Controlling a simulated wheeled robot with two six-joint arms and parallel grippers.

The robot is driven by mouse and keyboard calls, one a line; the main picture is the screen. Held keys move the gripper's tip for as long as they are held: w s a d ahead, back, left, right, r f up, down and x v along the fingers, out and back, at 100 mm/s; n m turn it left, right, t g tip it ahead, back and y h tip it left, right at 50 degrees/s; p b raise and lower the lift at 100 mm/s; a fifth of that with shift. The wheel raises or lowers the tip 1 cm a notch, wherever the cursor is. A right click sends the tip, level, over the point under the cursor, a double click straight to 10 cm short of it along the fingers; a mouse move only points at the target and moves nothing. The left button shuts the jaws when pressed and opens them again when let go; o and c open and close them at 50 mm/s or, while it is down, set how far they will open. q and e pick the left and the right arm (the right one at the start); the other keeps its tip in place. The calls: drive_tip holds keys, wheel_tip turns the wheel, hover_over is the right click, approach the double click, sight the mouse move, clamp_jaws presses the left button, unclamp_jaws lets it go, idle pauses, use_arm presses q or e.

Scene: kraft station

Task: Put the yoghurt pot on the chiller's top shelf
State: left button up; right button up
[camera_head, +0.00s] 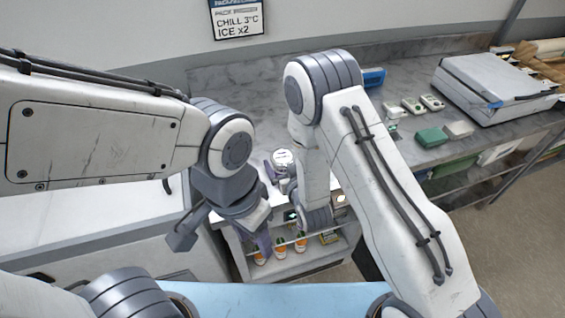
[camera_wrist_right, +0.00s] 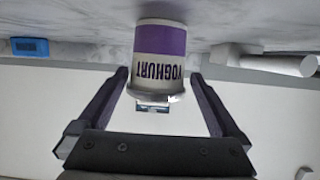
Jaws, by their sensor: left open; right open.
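The yoghurt pot (camera_wrist_right: 160,62) is white with a purple band and a silvery lid. It appears inverted in the right wrist view, with its lid end between the tips of my open right gripper (camera_wrist_right: 160,78); contact is unclear. In the head view its round pale lid (camera_head: 283,156) shows on the counter, partly hidden by my right arm. My left gripper (camera_head: 220,228) is open and empty, lower and to the left, above the chiller's left side. The open-fronted chiller (camera_head: 300,264) stands below the counter edge; my arms partly hide its upper shelf.
Several orange-and-white containers (camera_head: 280,247) and a yellow pack (camera_head: 329,237) stand in the chiller. A blue item (camera_head: 373,77), a green box (camera_head: 431,137) and a large grey case (camera_head: 495,87) lie on the counter (camera_head: 250,95). The counter's back left is clear.

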sight(280, 155)
drive_tip(key=p+x, duration=0.1)
drive_tip(key=x, duration=0.2)
drive_tip(key=shift+w+d+p, duration=0.1)
drive_tip(key=shift+w+p, duration=0.2)
drive_tip(key=shift+w+f, duration=0.35)
drive_tip(key=shift+w, duration=0.1)
drive_tip(key=c, duration=1.5)
drive_tip(key=shift+r, duration=0.15)
